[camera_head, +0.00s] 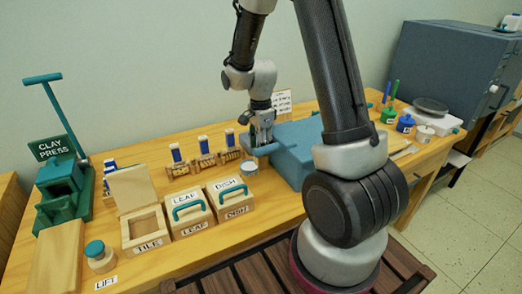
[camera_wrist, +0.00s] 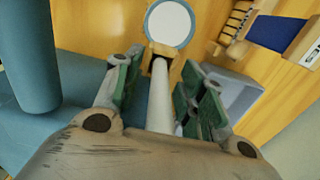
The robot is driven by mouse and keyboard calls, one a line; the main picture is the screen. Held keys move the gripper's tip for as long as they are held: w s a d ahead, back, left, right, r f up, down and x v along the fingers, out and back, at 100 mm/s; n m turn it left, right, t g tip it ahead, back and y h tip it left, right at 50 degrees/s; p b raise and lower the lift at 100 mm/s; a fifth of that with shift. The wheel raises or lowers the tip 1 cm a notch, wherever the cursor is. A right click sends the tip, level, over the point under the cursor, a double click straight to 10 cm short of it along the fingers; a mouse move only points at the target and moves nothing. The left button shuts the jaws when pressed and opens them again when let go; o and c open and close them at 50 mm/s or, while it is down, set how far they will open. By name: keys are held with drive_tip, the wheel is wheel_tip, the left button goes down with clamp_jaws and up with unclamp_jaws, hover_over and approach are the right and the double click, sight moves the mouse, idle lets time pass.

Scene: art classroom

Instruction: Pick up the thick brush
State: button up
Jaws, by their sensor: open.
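My gripper (camera_head: 262,140) is above the table beside the blue block, near its left end. In the wrist view its green-padded fingers (camera_wrist: 160,80) are apart. A pale thick rod (camera_wrist: 160,98) with a tan end lies between them, with a gap on each side; it looks like a brush, but I cannot tell for sure. Its near end is hidden by my gripper. In the head view my gripper hides this spot. Two thin upright handles, one blue (camera_head: 386,93) and one green (camera_head: 395,90), stand by the jars at the right; I cannot tell whether they are brushes.
A blue block (camera_head: 293,160) fills the table's middle. A round white-topped cup (camera_head: 249,168) stands nearby, also in the wrist view (camera_wrist: 169,24). Wooden boxes labelled LEAF (camera_head: 192,216) and DISH (camera_head: 235,200), small wooden racks (camera_head: 205,162) and a green clay press (camera_head: 62,190) stand left.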

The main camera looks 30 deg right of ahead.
drive_tip(key=shift+f, duration=0.2)
clamp_jaws()
wheel_tip(320, 180, up, 10)
drive_tip(key=shift+r, duration=0.1)
idle(0.5)
